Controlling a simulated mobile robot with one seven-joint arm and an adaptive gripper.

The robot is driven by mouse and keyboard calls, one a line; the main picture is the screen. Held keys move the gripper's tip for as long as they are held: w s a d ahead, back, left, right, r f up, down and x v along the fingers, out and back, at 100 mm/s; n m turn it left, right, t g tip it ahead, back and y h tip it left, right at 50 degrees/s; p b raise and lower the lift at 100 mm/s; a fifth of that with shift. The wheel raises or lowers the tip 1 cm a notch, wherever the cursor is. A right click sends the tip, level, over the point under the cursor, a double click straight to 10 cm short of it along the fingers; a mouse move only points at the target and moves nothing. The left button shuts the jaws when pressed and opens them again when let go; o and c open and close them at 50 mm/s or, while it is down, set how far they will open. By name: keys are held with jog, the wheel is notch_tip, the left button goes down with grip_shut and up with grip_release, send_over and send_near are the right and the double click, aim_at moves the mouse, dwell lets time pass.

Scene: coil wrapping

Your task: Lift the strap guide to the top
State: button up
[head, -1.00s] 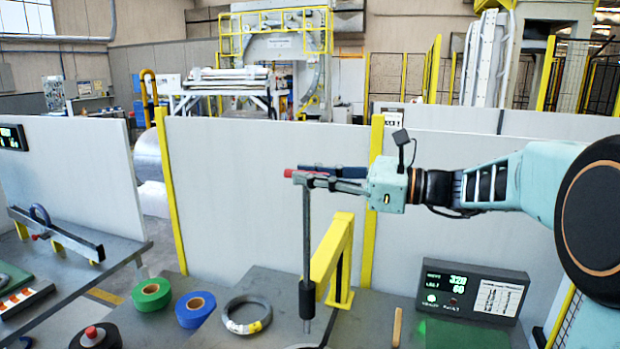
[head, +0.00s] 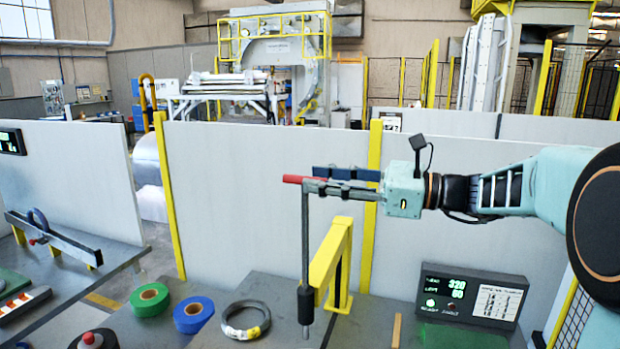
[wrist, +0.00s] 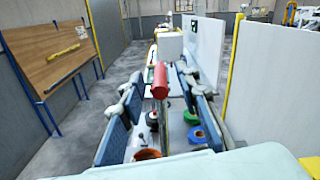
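The strap guide is a thin grey upright rod (head: 305,235) with a dark sleeve (head: 306,305) near its lower end and a red handle (head: 292,179) at its top. It stands beside the yellow bracket (head: 335,260). In the wrist view the red handle (wrist: 160,80) lies in the middle, between the two spread fingers, with visible room on both sides. My gripper (head: 328,180) is open at handle height, its fingers reaching left from my arm. It also shows in the wrist view (wrist: 160,115). The exact gap to the handle is hard to judge.
A display box (head: 473,297) showing green numbers stands at right. A wire coil (head: 246,320), blue roll (head: 193,312) and green roll (head: 149,299) sit on the dark benchtop. Pale partition panels (head: 265,200) stand behind. A side table (head: 120,255) is at left.

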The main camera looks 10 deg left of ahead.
jog(key=s+d, duration=0.1)
jog(key=d, duration=0.8)
jog(key=shift+s, duration=0.15)
